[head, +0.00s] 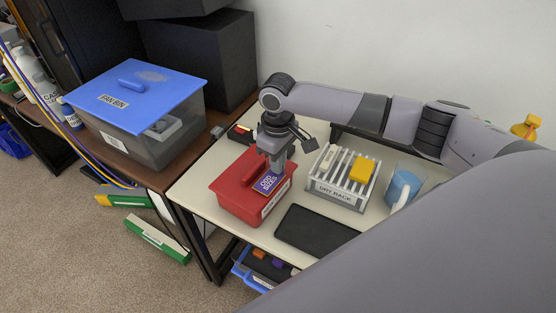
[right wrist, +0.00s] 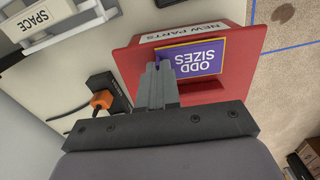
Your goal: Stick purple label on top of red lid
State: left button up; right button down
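The purple label (head: 268,183), reading "ODD SIZES", is over the top of the red lid (head: 229,177) on the red bin. In the right wrist view the label (right wrist: 196,60) looks roughly parallel to the lid; I cannot tell whether it touches it fully. My right gripper (head: 277,169) points down over the lid. Its fingers (right wrist: 156,72) are close together at the label's edge, with a bit of purple between the tips. The bin's front carries a white "NEW PARTS" tag (right wrist: 186,31). My left gripper is not in view.
The dry rack (head: 340,186) with a yellow block (head: 362,170) stands right of the bin, then a blue mug (head: 404,186). A black tablet-like slab (head: 315,233) lies in front. A blue-lidded bin (head: 138,118) stands on the brown table at left.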

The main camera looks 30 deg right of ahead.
jog(key=shift+s+f, duration=0.1)
jog(key=shift+f, duration=0.45)
dwell(1.0)
jog(key=c, duration=1.3)
grip_release()
jog(key=shift+r, duration=0.1)
notch_tip(320, 180, up, 7)
